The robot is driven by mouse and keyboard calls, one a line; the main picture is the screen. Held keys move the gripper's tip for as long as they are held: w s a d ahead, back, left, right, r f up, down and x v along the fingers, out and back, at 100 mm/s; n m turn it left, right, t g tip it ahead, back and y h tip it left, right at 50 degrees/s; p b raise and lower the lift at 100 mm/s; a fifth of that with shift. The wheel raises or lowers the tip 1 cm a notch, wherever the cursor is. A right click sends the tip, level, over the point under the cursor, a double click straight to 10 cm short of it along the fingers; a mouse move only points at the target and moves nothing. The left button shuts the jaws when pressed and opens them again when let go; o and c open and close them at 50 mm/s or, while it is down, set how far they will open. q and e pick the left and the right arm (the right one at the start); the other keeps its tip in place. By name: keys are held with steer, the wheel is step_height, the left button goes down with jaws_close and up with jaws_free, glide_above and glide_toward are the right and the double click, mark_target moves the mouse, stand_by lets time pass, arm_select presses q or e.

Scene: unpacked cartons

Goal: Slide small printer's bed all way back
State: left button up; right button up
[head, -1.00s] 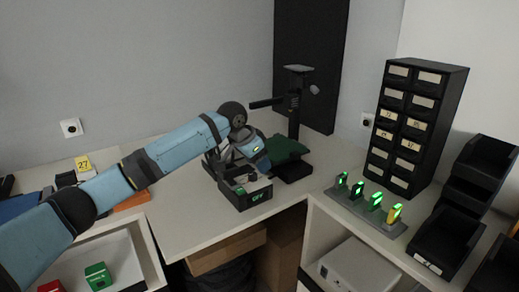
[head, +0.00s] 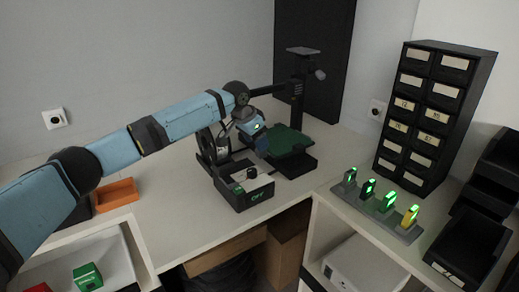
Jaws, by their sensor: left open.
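The small printer stands on the desk corner, with a dark upright column (head: 300,90) and a black control box (head: 245,190) with a knob and a lit green display. Its bed, a dark green plate (head: 287,141), sits on a black base (head: 294,163) at the foot of the column. My left arm reaches in from the left over the desk. My left gripper (head: 260,142) is open at the left edge of the green bed. Whether its fingers touch the bed I cannot tell. My right gripper is out of view.
A black drawer cabinet (head: 433,115) and a rack of green-lit battery-like items (head: 376,206) stand on the right-hand counter, with black bins (head: 466,245) beside them. An orange tray (head: 116,194) lies on the left. The desk front, left of the control box, is clear.

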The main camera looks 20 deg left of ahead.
arm_select(q)
steer(key=shift+x, duration=1.8)
